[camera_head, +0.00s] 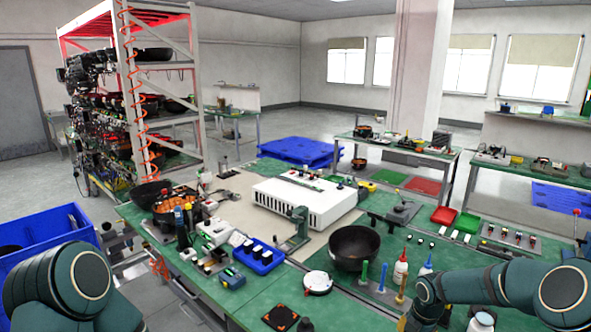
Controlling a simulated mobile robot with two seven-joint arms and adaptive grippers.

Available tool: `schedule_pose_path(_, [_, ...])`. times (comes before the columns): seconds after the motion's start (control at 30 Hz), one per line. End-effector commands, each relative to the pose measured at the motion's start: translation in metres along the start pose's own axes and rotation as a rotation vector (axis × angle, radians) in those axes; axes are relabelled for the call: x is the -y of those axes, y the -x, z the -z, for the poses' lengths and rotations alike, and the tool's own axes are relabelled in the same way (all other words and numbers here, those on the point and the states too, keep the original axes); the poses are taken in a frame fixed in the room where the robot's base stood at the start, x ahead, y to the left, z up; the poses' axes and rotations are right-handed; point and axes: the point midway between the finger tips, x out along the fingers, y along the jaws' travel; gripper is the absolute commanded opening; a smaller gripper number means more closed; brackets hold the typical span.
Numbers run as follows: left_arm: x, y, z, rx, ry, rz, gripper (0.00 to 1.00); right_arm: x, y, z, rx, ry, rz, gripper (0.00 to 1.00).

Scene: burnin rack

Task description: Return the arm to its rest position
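My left arm (70,285) fills the lower left corner, in front of the blue bin. It shows as large dark green rounded links, and I make out no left gripper. My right arm (500,286) comes in from the right edge and reaches left over the front right of the green workbench (240,300). Its wrist end (425,297) bends down toward the bottom edge near several bottles. The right gripper's fingers do not show, so nothing can be seen in them.
A white box-shaped unit (305,203) sits mid-bench. A black bowl (354,247) and a red-tipped bottle (400,270) stand near my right arm. A blue tray (258,254) lies left of centre. A blue bin (45,237) and a tall rack (130,90) stand left.

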Motion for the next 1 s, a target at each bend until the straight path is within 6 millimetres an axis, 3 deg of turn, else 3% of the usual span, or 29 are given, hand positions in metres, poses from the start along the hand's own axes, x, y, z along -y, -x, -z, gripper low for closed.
schedule_pose_path(0.27, [-0.001, 0.000, 0.000, 0.000, -0.002, -0.001, 0.47, -0.016, -0.039, 0.125, -0.217, -0.619, -0.086, 0.40])
schedule_pose_path(0.5, [0.000, 0.000, 0.000, 0.000, -0.001, -0.001, 0.47, 0.002, -0.054, 0.229, -0.384, -1.324, -0.021, 0.40])
schedule_pose_path(0.7, [-0.001, 0.000, 0.000, 0.000, -0.001, -0.001, 0.47, 0.034, -0.055, 0.285, -0.424, -1.876, 0.073, 0.40])
schedule_pose_path(0.93, [-0.001, 0.000, 0.000, 0.000, -0.001, -0.001, 0.47, 0.076, -0.050, 0.324, -0.382, -2.386, 0.144, 0.40])
schedule_pose_path(1.0, [0.006, -0.020, -0.003, 0.002, -0.003, 0.000, 0.47, 0.078, -0.072, 0.324, -0.381, -2.396, 0.143, 0.40])
